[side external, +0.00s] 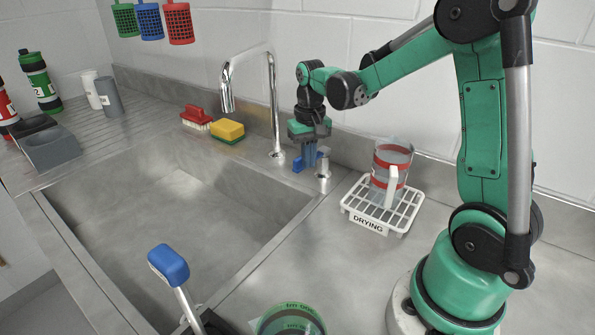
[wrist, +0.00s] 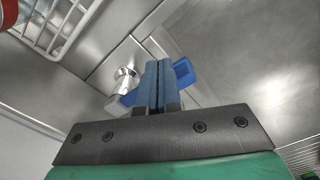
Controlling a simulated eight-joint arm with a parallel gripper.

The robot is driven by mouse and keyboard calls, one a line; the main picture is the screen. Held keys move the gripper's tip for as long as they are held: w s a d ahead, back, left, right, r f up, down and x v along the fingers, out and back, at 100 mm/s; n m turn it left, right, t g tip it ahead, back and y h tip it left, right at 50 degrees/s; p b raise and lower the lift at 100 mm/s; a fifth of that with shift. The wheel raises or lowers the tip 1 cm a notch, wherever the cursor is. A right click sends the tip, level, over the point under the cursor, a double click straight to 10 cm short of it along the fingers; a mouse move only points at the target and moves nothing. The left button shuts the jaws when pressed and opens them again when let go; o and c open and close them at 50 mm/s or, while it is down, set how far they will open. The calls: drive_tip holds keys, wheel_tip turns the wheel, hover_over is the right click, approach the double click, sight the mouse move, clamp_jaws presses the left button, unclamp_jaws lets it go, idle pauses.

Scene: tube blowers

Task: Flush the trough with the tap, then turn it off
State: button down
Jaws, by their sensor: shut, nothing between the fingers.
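The chrome tap (side external: 272,105) has a gooseneck spout over the steel trough (side external: 150,220). No stream shows below the spout, and no loose dirt is clear in the trough. A small chrome valve post (side external: 323,172) stands right of the tap base and also shows in the wrist view (wrist: 122,82). A blue lever (side external: 298,164) lies beside it, and its ends show on both sides of my fingers in the wrist view (wrist: 184,72). My gripper (side external: 309,156) is shut and empty, pointing down at the lever. Its fingers (wrist: 157,68) hide the lever's middle. I cannot tell whether they touch it.
A drying rack (side external: 362,220) with a red-banded jug (side external: 391,165) stands right of my gripper. A red brush (side external: 196,118) and yellow sponge (side external: 228,131) lie behind the trough. A blue-headed brush (side external: 169,265) stands at the front. The trough interior is open.

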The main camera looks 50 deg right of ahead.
drive_tip(key=shift+w+r, duration=0.4)
drive_tip(key=shift+r, duration=0.35)
drive_tip(key=shift+w+r, duration=0.35)
drive_tip(key=shift+r, duration=0.45)
drive_tip(key=shift+w+r, duration=0.4)
drive_tip(key=shift+r, duration=0.35)
drive_tip(key=shift+w+d, duration=0.35)
drive_tip(key=shift+w, duration=0.6)
drive_tip(key=shift+w+d, duration=0.3)
drive_tip(key=shift+w, duration=0.6)
drive_tip(key=shift+w+d, duration=0.35)
drive_tip(key=shift+w, duration=0.6)
drive_tip(key=shift+f, duration=2.3)
drive_tip(key=shift+s, duration=0.1)
